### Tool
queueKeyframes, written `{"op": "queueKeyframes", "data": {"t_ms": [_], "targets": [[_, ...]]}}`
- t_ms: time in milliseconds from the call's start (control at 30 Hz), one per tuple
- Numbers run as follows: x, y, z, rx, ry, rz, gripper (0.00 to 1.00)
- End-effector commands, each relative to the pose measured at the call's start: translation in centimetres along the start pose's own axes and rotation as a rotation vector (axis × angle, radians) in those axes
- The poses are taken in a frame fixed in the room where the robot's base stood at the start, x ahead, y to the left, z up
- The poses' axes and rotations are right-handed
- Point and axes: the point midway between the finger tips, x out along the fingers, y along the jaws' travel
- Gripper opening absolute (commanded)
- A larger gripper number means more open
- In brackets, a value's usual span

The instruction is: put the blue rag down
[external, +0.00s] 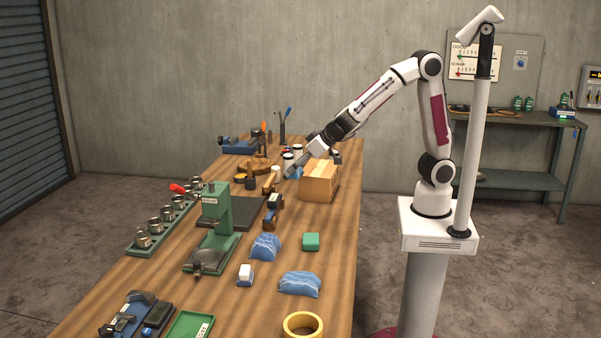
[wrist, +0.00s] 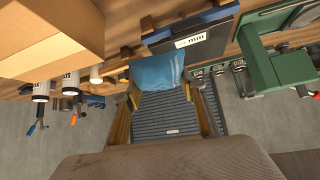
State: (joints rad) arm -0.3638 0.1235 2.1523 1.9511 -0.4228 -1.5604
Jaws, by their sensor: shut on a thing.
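My gripper (wrist: 161,92) is shut on a blue rag (wrist: 157,70), which shows between and beyond the fingertips in the wrist view. In the external view my gripper (external: 298,166) is over the far part of the wooden table (external: 335,225), just left of the cardboard box. Only a small bit of blue shows there beside the fingers. I cannot tell whether the held rag touches the table. Two other crumpled blue rags, one (external: 265,247) behind the other (external: 300,284), lie on the near half of the table.
The cardboard box (external: 319,182) stands close to the gripper. White bottles (external: 297,150) stand behind it. A green press (external: 216,215), a green block (external: 311,242) and a yellow tape roll (external: 303,325) are nearer. The table's right strip past the box has bare room.

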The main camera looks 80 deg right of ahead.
Motion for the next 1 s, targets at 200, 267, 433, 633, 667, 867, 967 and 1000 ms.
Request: {"op": "queueKeyframes", "data": {"t_ms": [200, 267, 433, 633, 667, 867, 967, 1000], "targets": [[-1.1, 6.3, -3.3, 0.130, 0.003, 0.125, 0.23], [-1.6, 8.2, -3.9, 0.167, 0.003, 0.163, 0.23], [-3.2, 13.6, -5.0, 0.274, 0.002, 0.271, 0.23], [-5.5, 18.6, -4.5, 0.385, 0.000, 0.383, 0.23], [-5.8, 19.1, -4.2, 0.397, 0.000, 0.395, 0.23], [-6.6, 20.2, -2.2, 0.423, 0.000, 0.422, 0.23], [-6.6, 20.4, -2.0, 0.418, 0.000, 0.416, 0.23], [-6.6, 20.4, -2.0, 0.416, 0.000, 0.414, 0.23]]}}
